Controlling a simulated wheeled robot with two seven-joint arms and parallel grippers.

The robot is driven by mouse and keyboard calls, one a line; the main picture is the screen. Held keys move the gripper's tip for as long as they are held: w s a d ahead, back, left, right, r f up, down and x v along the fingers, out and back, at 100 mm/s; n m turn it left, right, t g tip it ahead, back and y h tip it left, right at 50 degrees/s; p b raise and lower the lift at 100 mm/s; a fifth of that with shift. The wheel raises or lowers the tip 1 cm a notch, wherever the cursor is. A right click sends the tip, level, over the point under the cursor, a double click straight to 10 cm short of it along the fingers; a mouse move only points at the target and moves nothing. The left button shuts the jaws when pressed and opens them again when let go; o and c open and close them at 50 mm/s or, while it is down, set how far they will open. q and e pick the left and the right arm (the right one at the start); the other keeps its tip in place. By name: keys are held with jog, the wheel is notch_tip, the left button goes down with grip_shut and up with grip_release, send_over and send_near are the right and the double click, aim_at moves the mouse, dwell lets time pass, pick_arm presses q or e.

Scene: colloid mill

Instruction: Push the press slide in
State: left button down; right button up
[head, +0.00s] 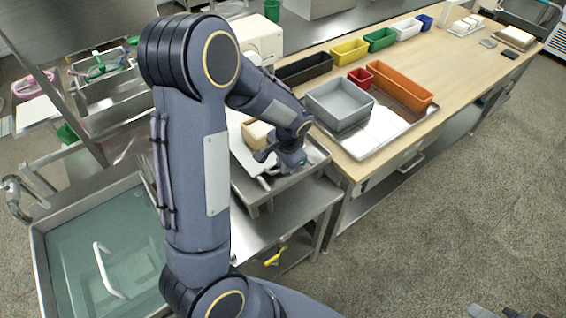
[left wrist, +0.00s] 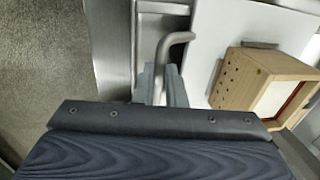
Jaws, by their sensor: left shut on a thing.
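My left gripper (head: 270,160) is over the metal bench, beside a light wooden box. In the left wrist view its fingers (left wrist: 161,84) are shut on a grey bent handle (left wrist: 177,43), which I take to be the press slide's handle. The handle stands over a grey metal channel, next to a white plate (left wrist: 212,38). The wooden box (left wrist: 245,80), with small holes in its side, sits on the plate to the right; it also shows in the head view (head: 256,133). My arm hides part of the slide. Dark tips at the bottom right edge look like my right gripper (head: 495,312).
A water-filled sink (head: 45,240) lies at the lower left. The wooden table (head: 450,65) on the right carries a grey bin (head: 340,118), an orange bin (head: 412,92) and several small coloured bins. A white machine (head: 262,32) stands behind the arm. The floor at right is clear.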

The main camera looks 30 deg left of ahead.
aim_at(251, 127)
pick_arm(q)
jog(key=w+a, duration=0.2)
jog(key=a, duration=0.2)
jog(key=w+a, duration=0.1)
jog(key=a, duration=0.4)
jog(key=w+a, duration=0.2)
jog(key=a, duration=0.3)
jog(key=shift+w, duration=0.35)
jog(key=shift+w+a+r, duration=0.1)
jog(key=shift+w+a, duration=0.15)
jog(key=shift+a, duration=0.35)
jog(key=c, duration=1.5)
grip_release()
jog(key=shift+a, duration=0.1)
jog(key=shift+s+d+r+b, duration=0.15)
jog(key=shift+d+r, duration=0.1)
jog(key=shift+r, duration=1.05)
jog(key=shift+d+r+b, duration=0.15)
jog(key=shift+d+r, duration=0.1)
jog(key=shift+r, duration=1)
jog(key=shift+s+d+r+b, duration=0.15)
jog(key=shift+d+r, duration=0.1)
jog(key=shift+r, duration=1.05)
